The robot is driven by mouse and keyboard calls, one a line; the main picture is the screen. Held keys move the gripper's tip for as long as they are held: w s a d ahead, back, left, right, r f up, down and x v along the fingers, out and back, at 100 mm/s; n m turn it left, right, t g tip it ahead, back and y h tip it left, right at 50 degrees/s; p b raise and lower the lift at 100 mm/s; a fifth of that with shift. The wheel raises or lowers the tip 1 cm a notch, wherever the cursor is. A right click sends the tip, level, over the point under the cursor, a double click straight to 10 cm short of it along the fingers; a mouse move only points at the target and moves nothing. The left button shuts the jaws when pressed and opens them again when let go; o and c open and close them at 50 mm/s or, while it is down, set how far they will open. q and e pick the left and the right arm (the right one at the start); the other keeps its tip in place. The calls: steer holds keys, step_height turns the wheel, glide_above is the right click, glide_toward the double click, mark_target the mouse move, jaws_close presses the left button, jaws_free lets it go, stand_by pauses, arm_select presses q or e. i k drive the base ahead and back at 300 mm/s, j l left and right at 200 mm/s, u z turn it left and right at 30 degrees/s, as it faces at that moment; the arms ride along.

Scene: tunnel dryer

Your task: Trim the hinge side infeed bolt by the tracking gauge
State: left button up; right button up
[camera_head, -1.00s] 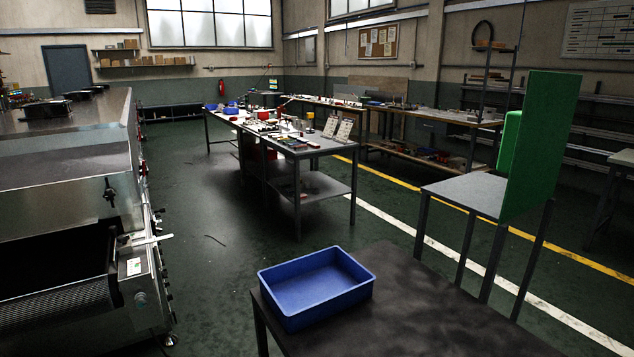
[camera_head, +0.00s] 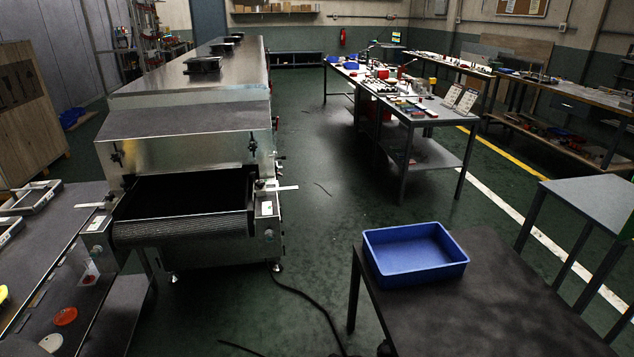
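The tunnel dryer (camera_head: 188,138) stands left of centre, its dark belt opening (camera_head: 180,195) facing me with a ribbed belt edge along the bottom. At its right front corner is a bracket with a pale rod or scale (camera_head: 283,188) sticking out to the right and a white label plate (camera_head: 266,209) below. A similar pale piece (camera_head: 90,205) sticks out at the left front corner. The individual infeed bolts and the tracking gauge reading are too small to make out, and I cannot tell which corner is the hinge side. Neither of my grippers is in view.
A dark table (camera_head: 500,300) with an empty blue bin (camera_head: 414,254) stands at the right front. A table with trays (camera_head: 30,197) and small items is at the left. Open floor lies between dryer and dark table, with a black cable (camera_head: 310,300) across it.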

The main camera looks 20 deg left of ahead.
mark_target(94, 252)
steer(key=u, duration=2.1)
